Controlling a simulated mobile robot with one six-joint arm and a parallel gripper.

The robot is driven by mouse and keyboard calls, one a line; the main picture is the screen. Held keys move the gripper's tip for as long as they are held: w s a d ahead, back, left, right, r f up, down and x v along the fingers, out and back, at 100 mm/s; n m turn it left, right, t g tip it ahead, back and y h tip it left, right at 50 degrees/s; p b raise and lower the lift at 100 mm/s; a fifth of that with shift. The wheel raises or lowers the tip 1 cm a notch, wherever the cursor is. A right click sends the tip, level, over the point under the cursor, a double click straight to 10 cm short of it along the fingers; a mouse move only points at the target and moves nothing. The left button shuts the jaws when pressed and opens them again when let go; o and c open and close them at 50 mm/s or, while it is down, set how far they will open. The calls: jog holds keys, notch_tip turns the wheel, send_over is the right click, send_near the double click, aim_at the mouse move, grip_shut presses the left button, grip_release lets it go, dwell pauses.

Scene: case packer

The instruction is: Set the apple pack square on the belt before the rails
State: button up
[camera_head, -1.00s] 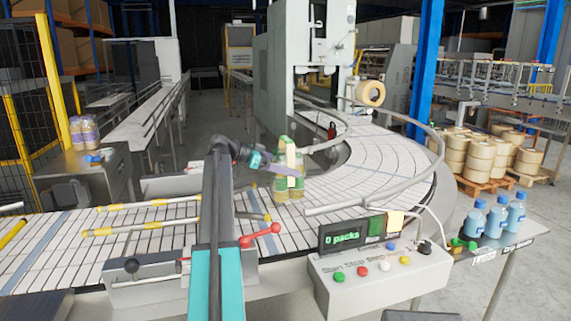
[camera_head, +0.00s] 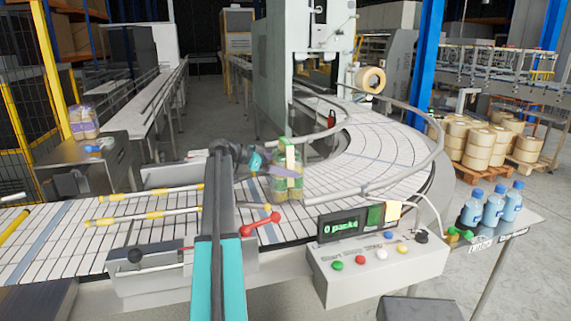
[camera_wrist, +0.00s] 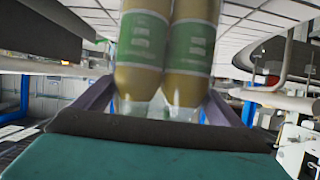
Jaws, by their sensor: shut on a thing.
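The apple pack (camera_head: 289,185), a bundle of bottles with green labels and a pale strip on top, is upright at the belt (camera_head: 330,165), right of the yellow-tipped rails (camera_head: 150,219). My gripper (camera_head: 276,171) reaches it from the left and is shut on it. In the wrist view two amber bottles of the pack (camera_wrist: 168,55) with green labels stand between the purple fingers (camera_wrist: 160,108). Whether the pack's base touches the belt cannot be told. Its far side is hidden.
A curved guide rail (camera_head: 400,178) runs along the belt's right edge. A red lever (camera_head: 261,224) and a control box (camera_head: 380,262) reading "0 packs" stand in front. Blue bottles (camera_head: 493,207) stand on a right side table. A purple-labelled pack (camera_head: 83,122) stands at left.

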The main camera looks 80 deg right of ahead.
jog(key=shift+f+p, duration=0.4)
jog(key=shift+f, duration=0.7)
jog(key=o, duration=1.8)
jog(key=shift+f, duration=0.2)
jog(key=shift+o, duration=0.2)
jog(key=shift+r, duration=0.15)
jog(key=shift+w+a+r+b, duration=0.1)
jog(key=shift+w+a+b, duration=0.2)
jog(key=shift+w, duration=0.15)
jog(key=b+v, duration=0.2)
jog(key=v, duration=0.9)
